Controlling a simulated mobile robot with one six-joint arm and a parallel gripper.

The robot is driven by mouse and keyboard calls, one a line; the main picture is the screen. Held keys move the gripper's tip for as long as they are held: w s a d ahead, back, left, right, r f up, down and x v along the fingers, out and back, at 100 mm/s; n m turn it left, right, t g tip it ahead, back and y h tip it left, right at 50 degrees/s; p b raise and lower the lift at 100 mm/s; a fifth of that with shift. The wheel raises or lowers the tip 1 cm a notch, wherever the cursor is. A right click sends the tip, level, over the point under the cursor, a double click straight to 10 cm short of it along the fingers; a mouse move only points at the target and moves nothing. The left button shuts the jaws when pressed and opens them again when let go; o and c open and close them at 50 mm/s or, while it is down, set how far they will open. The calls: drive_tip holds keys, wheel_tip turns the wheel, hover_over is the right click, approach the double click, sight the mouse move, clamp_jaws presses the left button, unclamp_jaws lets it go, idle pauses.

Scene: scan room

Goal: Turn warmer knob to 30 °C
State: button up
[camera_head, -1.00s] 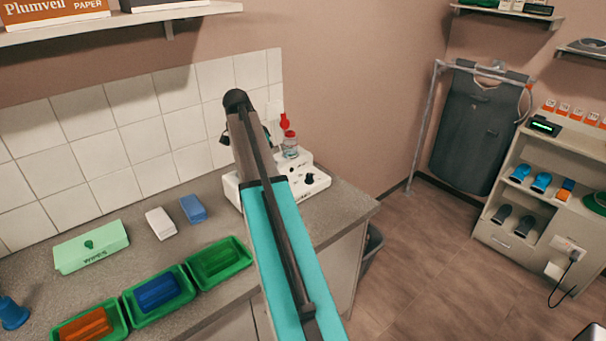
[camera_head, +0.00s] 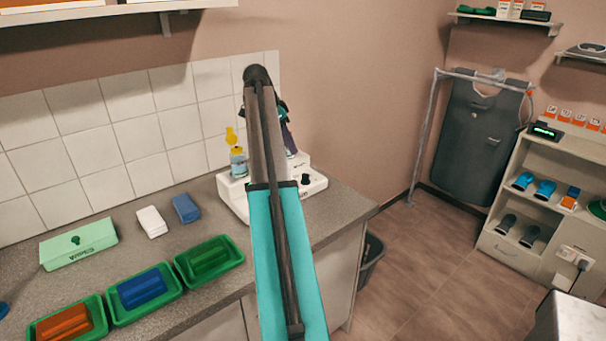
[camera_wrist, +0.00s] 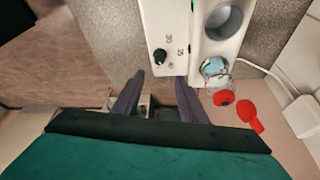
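The white warmer (camera_head: 318,184) stands on the counter's right end, partly hidden behind my arm. Its black knob (camera_head: 306,180) shows right of my arm. In the wrist view the knob (camera_wrist: 160,56) sits on the white panel, with small marks around it too small to read. My gripper (camera_wrist: 157,84) is open, its two purple fingers apart. The knob appears just beyond the fingertips, roughly between them, with nothing held. In the head view my gripper (camera_head: 288,138) hangs above the warmer's back, mostly hidden by my arm.
A yellow-topped bottle (camera_head: 238,162) stands at the warmer's left. The wrist view shows a red-capped bottle (camera_wrist: 217,80) beside the round well (camera_wrist: 223,20). Green trays (camera_head: 236,262) and a green wipes box (camera_head: 78,244) are on the counter at left.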

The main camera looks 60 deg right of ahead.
sight(305, 174)
drive_tip(key=shift+s+d, duration=0.15)
drive_tip(key=shift+s, duration=0.05)
drive_tip(key=p+x, duration=0.3)
drive_tip(key=x, duration=1)
drive_tip(key=shift+d+f, duration=0.25)
drive_tip(key=shift+f, duration=0.1)
drive_tip(key=c, duration=0.9)
drive_tip(key=shift+a, duration=0.15)
clamp_jaws()
